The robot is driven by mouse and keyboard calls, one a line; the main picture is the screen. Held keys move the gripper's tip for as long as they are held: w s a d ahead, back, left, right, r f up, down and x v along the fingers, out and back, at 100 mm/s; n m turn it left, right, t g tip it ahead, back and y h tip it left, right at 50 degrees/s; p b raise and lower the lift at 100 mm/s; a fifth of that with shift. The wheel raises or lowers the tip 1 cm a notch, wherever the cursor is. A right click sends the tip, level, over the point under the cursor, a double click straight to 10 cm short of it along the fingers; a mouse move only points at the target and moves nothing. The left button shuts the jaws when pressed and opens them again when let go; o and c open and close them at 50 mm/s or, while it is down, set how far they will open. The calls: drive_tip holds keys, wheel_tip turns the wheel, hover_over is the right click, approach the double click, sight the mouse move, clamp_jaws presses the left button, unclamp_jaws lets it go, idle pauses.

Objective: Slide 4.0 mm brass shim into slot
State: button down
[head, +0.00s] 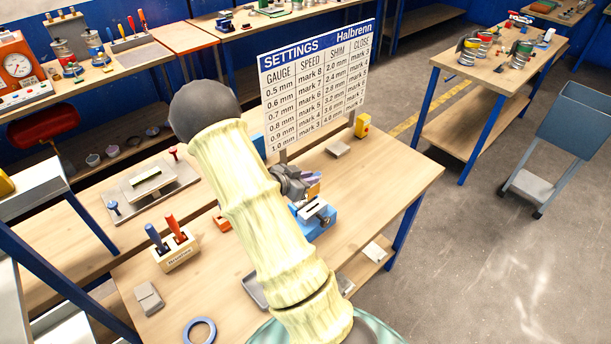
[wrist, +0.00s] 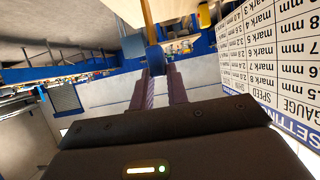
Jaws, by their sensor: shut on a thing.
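My gripper (head: 310,181), largely behind my own arm in the head view, is shut on the brass shim (head: 314,190). The shim shows as a small orange-brown piece at the fingertips. In the wrist view my two purple-grey fingers (wrist: 158,88) close toward a blue piece with a thin brown strip beyond it; I cannot tell whether these are parts of the shim. A blue device (head: 318,225) with a pale top plate and a dark opening stands on the bench just below the shim. The shim looks above the device; I cannot tell whether they touch.
A settings board (head: 318,85) stands close behind my gripper and also fills the right of the wrist view (wrist: 270,60). A yellow item (head: 362,126) and a grey block (head: 338,149) lie nearby. A tool holder (head: 175,254) and blue ring (head: 200,331) are left. The bench's right end is clear.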

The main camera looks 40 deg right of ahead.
drive_tip(key=shift+a+r+p, duration=0.1)
drive_tip(key=shift+p, duration=0.3)
wheel_tip(320, 180, down, 9)
drive_tip(key=b, duration=0.6)
idle(1.3)
drive_tip(key=shift+r, duration=0.1)
drive_tip(key=c, duration=1.3)
unclamp_jaws()
